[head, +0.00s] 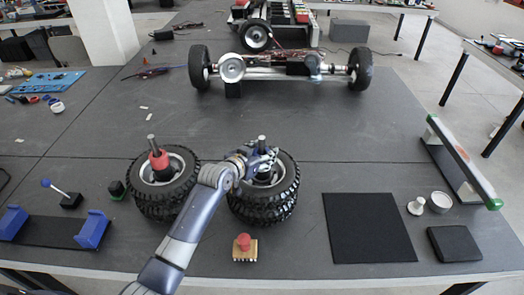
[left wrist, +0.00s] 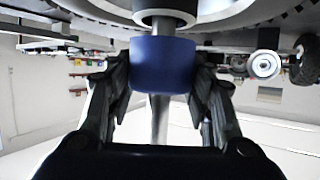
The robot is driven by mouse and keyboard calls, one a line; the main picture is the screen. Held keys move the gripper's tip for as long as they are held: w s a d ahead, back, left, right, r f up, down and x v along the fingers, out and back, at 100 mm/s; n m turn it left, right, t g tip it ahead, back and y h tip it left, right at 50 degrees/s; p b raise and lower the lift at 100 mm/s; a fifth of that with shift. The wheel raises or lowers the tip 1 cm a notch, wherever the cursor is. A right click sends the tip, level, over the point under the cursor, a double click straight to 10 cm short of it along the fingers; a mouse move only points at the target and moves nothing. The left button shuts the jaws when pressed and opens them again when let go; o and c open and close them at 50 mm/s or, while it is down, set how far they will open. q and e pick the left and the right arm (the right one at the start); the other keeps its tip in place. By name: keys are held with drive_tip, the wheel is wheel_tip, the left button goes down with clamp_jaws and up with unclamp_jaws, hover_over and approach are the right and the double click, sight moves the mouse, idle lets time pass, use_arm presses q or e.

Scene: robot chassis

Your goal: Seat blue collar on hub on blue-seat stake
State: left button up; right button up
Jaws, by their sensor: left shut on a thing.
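The blue collar (left wrist: 162,65) is between the fingers of my left gripper (left wrist: 162,82) in the left wrist view, and the gripper is shut on it. A metal stake (left wrist: 160,118) passes through the collar. A grey hub part (left wrist: 165,16) of the wheel lies right beside the collar; whether the collar is fully seated I cannot tell. In the head view my left gripper (head: 262,163) is over the right wheel stack (head: 265,205), around its stake (head: 262,141), and hides the collar there. My right gripper is not in view.
The left wheel stack (head: 160,195) has a red collar (head: 158,160) on its stake. A red knob on a wooden block (head: 244,248) stands in front. Blue cradles (head: 92,230) lie at left, a black mat (head: 368,228) at right. The axle chassis (head: 285,68) stands behind. The mid-table is clear.

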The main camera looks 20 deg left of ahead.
use_arm(q)
drive_tip(key=shift+f, duration=0.4)
drive_tip(key=shift+f, duration=0.2)
drive_tip(key=shift+s+f+b, duration=0.1)
drive_tip(key=shift+f+b, duration=0.4)
drive_tip(key=shift+f, duration=0.05)
idle(0.4)
drive_tip(key=o, duration=1.1)
drive_tip(key=shift+o, duration=0.2)
drive_tip(key=v, duration=1.1)
drive_tip(key=shift+s+a+r, duration=0.1)
drive_tip(key=shift+s+r, duration=0.15)
drive_tip(key=shift+s, duration=0.1)
drive_tip(key=shift+f, duration=0.1)
